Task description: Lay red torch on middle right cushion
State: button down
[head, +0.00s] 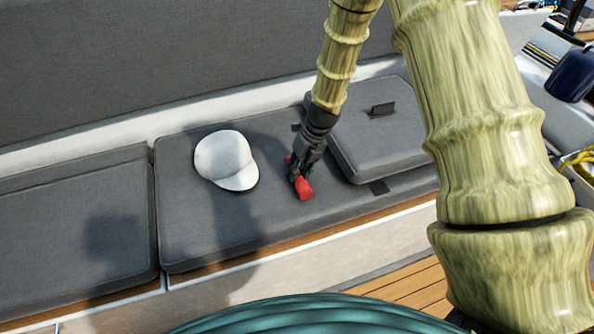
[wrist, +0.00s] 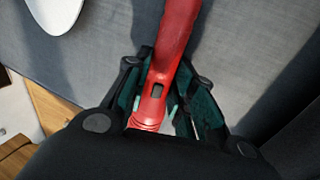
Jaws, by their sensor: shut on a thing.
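The red torch (head: 304,188) is between the fingers of my gripper (head: 299,174), low over the grey middle cushion (head: 199,233). In the wrist view the red torch (wrist: 174,50) runs up from between the dark fingers of my gripper (wrist: 165,95), which is shut on it. I cannot tell whether the torch touches the cushion. Part of the torch is hidden behind the fingers in the head view.
A white cap (head: 224,160) lies on the same cushion, left of the torch. A raised grey pad (head: 375,135) with a small tab lies close to the right. Another grey cushion (head: 70,225) is at the left. The backrest (head: 180,70) rises behind.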

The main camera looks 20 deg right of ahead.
jog(key=shift+r, duration=0.1)
jog(key=c, duration=1.2)
grip_release()
jog(key=v, duration=1.2)
jog(key=shift+s, duration=0.1)
